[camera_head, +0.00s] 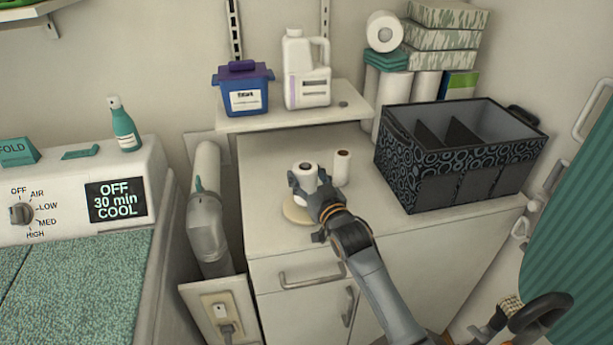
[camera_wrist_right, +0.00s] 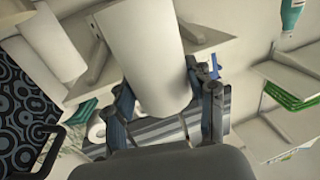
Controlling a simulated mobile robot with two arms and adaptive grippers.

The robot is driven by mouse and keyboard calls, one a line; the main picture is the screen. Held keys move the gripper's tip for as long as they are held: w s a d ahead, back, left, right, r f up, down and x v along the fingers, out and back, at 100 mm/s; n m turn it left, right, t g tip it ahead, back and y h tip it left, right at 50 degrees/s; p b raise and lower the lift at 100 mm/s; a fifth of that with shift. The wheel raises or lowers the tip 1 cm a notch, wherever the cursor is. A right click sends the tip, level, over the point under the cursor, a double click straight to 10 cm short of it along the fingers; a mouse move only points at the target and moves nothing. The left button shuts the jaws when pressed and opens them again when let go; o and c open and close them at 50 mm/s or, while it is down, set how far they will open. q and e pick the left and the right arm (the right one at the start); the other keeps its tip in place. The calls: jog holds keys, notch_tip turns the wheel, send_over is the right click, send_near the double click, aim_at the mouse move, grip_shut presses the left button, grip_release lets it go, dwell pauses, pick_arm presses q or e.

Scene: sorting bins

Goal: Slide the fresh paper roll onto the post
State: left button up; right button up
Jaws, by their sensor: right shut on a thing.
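My right gripper (camera_head: 312,186) is shut on a white paper roll (camera_head: 305,175) above the counter. The roll looks upright in the head view, with a dark hole in its top. In the right wrist view, the roll (camera_wrist_right: 143,55) fills the space between the fingers of my right gripper (camera_wrist_right: 168,108). A round pale base (camera_head: 297,213) lies on the counter below the gripper. No bare post shows; the roll and gripper hide the area above the base, so I cannot tell whether the roll is around a post. A second, slimmer roll (camera_head: 342,168) stands just right. My left gripper is not in view.
A black patterned bin (camera_head: 450,175) with compartments stands right on the counter (camera_head: 265,165). A low shelf (camera_head: 300,117) behind holds a blue tub (camera_head: 243,90) and a white jug (camera_head: 307,70). Stacked rolls and boxes stand at the back right. The counter left of the base is clear.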

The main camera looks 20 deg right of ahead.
jog(key=shift+f+b, duration=0.7)
jog(key=shift+f, duration=0.55)
jog(key=o, duration=0.9)
jog(key=shift+r, duration=0.15)
jog(key=shift+r+p, duration=1.45)
jog(key=shift+p, duration=0.2)
